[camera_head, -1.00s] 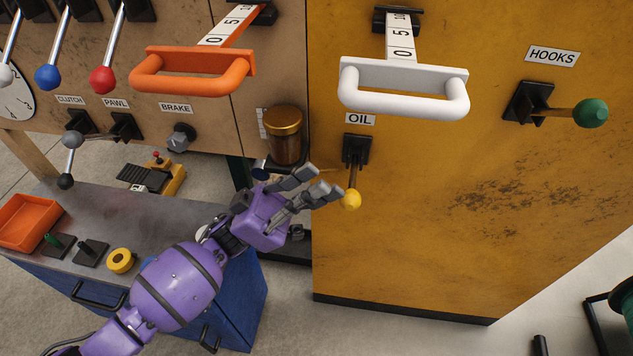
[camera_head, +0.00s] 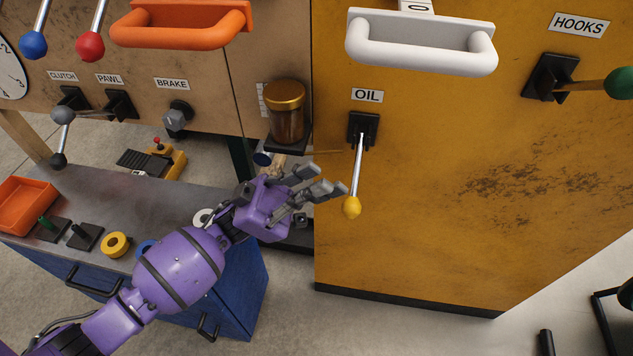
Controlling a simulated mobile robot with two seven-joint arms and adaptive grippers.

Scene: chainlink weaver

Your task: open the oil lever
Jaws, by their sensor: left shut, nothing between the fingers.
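The oil lever (camera_head: 359,170) hangs from a black bracket under the OIL label (camera_head: 367,95) on the yellow panel. It has a silver shaft and a yellow ball end (camera_head: 352,207), and it points down, tilted slightly left. My left gripper (camera_head: 330,190) is just left of the lever's lower part, fingers pointing at it. The fingers are shut with nothing between them. I cannot tell whether a fingertip touches the lever. My right gripper is not in view.
An oil jar (camera_head: 287,110) with a gold lid stands above my left gripper. A white handle (camera_head: 420,55) juts out above the lever. The HOOKS lever (camera_head: 590,85) is at right. A bench (camera_head: 150,205) with an orange tray (camera_head: 25,203) lies at left. A thin brownish line (camera_head: 325,152) runs beside the lever.

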